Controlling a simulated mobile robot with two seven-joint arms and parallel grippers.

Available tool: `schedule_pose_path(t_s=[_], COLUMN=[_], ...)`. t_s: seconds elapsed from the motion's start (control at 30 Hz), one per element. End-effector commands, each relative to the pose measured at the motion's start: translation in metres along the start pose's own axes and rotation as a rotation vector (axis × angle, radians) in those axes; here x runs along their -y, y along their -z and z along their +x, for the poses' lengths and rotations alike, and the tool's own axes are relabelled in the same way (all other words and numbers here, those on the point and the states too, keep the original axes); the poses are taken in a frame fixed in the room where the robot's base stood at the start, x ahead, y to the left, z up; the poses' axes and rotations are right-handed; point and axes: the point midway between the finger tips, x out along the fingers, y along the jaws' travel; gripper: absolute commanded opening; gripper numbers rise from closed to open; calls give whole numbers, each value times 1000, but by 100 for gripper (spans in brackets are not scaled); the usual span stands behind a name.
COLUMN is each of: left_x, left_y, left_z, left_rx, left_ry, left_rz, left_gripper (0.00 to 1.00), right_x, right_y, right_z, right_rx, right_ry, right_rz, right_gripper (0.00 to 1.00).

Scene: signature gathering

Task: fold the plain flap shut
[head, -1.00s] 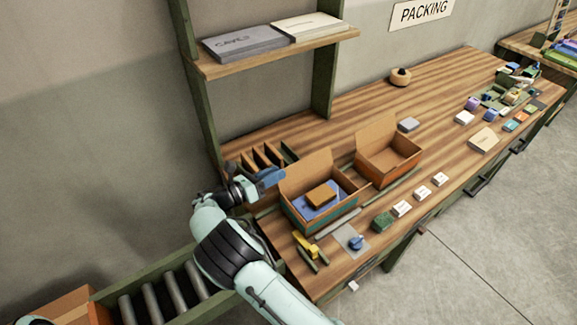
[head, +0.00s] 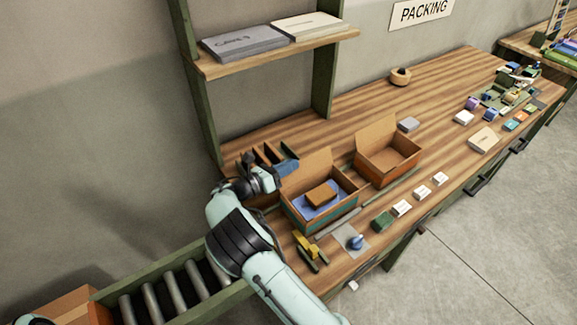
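An open cardboard box (head: 324,215) with a teal band stands on the near left of the bench. A blue item (head: 308,211) and a smaller brown block (head: 321,193) lie in it. Its plain brown back flap (head: 316,165) stands up. My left gripper is out of view; only a bit of pale arm shows at the bottom left corner.
A second open box (head: 388,152), orange-banded and empty-looking, stands close to the right, flap up. A divided rack (head: 262,156) is behind my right gripper. A yellow tool (head: 306,245) and a grey pad (head: 352,239) lie in front. The bench's far middle is mostly clear.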

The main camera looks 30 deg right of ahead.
Motion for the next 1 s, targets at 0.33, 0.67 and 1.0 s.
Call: schedule_pose_path(t_s=[0.33,0.67,1.0], left_x=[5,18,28], left_y=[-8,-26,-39], left_z=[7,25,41], left_rx=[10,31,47], left_ry=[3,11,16], left_rz=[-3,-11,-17], left_gripper=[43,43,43], right_x=[7,21,33], right_y=[2,7,11], right_z=[0,0,0], right_rx=[0,1,1], right_ry=[0,-1,-1], right_rz=[100,342,545], right_gripper=[0,0,0])
